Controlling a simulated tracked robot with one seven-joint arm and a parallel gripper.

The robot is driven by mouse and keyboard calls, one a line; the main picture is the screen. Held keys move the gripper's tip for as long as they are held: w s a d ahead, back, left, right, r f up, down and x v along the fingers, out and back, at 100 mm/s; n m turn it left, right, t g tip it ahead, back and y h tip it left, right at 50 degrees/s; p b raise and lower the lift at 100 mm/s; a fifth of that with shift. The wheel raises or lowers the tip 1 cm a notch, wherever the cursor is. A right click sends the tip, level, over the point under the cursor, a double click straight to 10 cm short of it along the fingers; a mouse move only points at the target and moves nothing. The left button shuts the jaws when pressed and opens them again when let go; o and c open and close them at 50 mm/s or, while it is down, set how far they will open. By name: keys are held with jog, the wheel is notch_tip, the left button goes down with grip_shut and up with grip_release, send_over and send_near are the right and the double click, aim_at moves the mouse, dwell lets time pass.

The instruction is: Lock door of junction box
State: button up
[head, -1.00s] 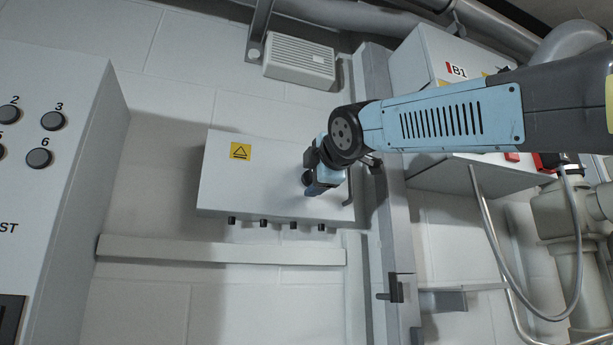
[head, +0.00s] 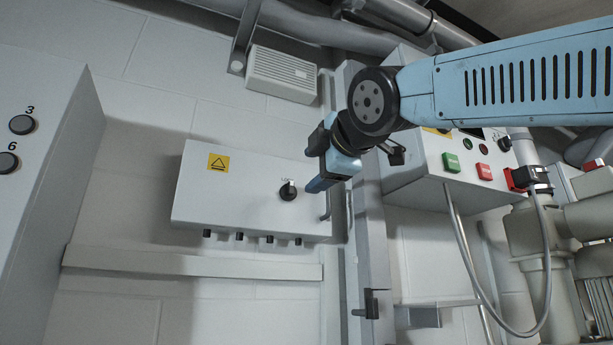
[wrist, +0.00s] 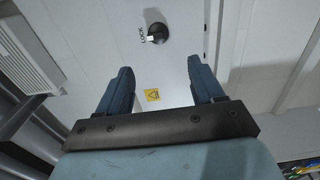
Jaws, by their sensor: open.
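The junction box (head: 235,195) is a pale grey cabinet on the wall with a yellow warning label (head: 218,163). Its door looks closed. A black round lock knob (head: 288,191) with a light-coloured pointer sits on the right part of the door. In the wrist view the knob (wrist: 157,34) is near the top, beside the printed word LOCK. My gripper (head: 318,186) is to the right of the knob in the head view, apart from it. In the wrist view my gripper (wrist: 160,84) has its two blue fingers spread, with nothing between them.
A control box (head: 430,185) with green and red buttons is on the right, behind my arm. A vertical grey channel (head: 368,240) runs beside the junction box. A vented white unit (head: 282,74) is above.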

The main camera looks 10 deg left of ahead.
jog(key=shift+v, duration=0.8)
jog(key=w+d+f+m+g+h, duration=0.2)
jog(key=d+f+m+h, duration=0.35)
jog(key=f, duration=0.85)
jog(key=w+d+f+m+g+h, duration=0.2)
jog(key=d+f+m, duration=0.5)
jog(key=d+f, duration=0.55)
jog(key=s+d+f+m+g, duration=0.2)
jog(key=s+d+f+m, duration=0.1)
jog(key=f, duration=0.5)
jog(key=s+d+f+m+g+h, duration=0.1)
jog(key=s+d+f+m, duration=0.2)
jog(key=f, duration=0.6)
jog(key=s+d+f+m+g+h, duration=0.1)
jog(key=s+d+f+m+g, duration=0.1)
jog(key=f+m, duration=0.4)
notch_tip(320, 180, down, 3)
jog(key=shift+s+d+r+g, duration=0.1)
jog(key=shift+s+d+g, duration=0.2)
jog(key=shift+s+d, duration=0.55)
